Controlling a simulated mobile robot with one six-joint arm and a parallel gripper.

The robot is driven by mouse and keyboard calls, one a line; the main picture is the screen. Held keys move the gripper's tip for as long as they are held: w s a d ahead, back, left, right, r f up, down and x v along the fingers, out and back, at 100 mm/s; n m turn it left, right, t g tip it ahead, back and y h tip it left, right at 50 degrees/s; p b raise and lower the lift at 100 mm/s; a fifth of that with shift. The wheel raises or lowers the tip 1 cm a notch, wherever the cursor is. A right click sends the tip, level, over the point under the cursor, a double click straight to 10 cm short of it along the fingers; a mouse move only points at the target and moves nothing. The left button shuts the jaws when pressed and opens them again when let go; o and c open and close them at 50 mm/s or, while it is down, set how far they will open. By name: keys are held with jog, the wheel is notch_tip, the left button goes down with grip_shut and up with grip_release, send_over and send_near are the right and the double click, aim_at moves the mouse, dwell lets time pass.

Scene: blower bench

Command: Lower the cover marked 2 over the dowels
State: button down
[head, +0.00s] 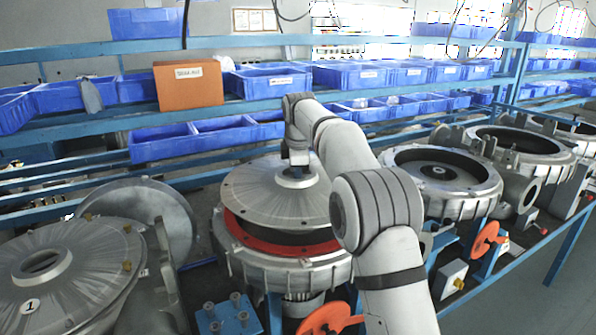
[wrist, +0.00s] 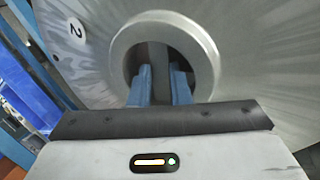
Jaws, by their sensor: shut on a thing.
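The cover marked 2 (head: 262,200) is a wide grey metal disc with a raised central collar. In the wrist view the cover (wrist: 258,70) fills most of the picture, with its "2" label at upper left. My gripper (head: 298,168) is shut on the cover at its collar; in the wrist view the blue fingers (wrist: 160,80) reach into the collar's opening. The cover hangs above a round blower housing (head: 285,272) with a red ring (head: 285,246). A dark gap shows between them at the front. I cannot make out the dowels under the cover.
Another cover marked 1 (head: 70,265) lies at left, with a grey disc (head: 150,215) standing behind it. Open housings (head: 440,178) stand to the right. A blue block with pegs (head: 228,318) sits in front. Shelves with blue bins (head: 270,82) run behind.

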jog(key=shift+f+b, duration=1.15)
jog(key=shift+f, duration=0.65)
jog(key=shift+s, duration=0.1)
jog(key=shift+f+b, duration=0.3)
jog(key=shift+f, duration=0.95)
dwell(2.8)
jog(key=c, duration=1.5)
grip_release()
jog(key=shift+o, duration=1.1)
jog(key=shift+f, duration=0.1)
